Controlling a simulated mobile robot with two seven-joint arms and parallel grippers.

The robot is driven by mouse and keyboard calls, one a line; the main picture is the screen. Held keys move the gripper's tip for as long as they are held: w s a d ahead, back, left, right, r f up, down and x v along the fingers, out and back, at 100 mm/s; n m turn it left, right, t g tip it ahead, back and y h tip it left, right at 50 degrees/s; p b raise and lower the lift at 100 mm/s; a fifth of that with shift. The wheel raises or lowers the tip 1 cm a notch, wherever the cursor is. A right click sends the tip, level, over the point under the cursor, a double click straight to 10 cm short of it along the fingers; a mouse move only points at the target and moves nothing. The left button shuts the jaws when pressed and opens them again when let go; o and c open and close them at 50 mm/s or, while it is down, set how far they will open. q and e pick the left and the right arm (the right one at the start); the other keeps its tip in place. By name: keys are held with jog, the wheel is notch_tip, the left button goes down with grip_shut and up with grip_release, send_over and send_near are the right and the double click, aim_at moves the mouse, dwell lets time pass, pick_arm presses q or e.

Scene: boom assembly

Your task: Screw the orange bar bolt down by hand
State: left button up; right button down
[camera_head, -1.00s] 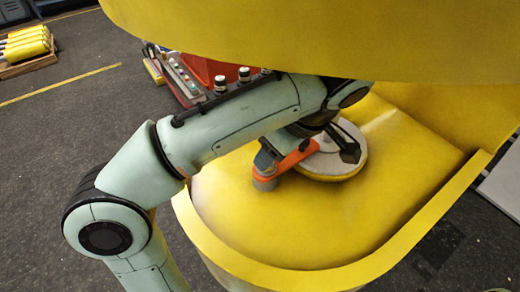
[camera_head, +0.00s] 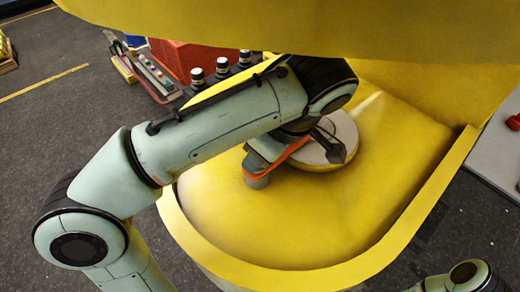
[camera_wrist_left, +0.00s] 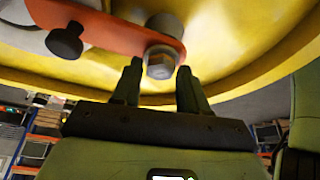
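The orange bar (camera_head: 291,148) lies over a round white-topped disc (camera_head: 338,142) on the yellow boom part. It also crosses the upper left of the left wrist view (camera_wrist_left: 110,30). A grey hex bolt (camera_wrist_left: 161,62) sits at the bar's end in that view. My left gripper (camera_wrist_left: 160,67) is open, with its two fingers apart on either side of the bolt; I cannot tell whether they touch it. In the head view my left arm hides much of the hand. A grey round part (camera_head: 257,181) shows under the bar's near end. My right gripper is out of view.
The yellow boom part (camera_head: 330,220) has a raised rim, and a large yellow body (camera_head: 300,25) overhangs at the top. Part of my right arm shows at the bottom right.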

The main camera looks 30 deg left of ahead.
pick_arm(q)
jog(key=c, duration=0.6)
jog(key=shift+c, duration=0.2)
jog(key=shift+m, duration=0.3)
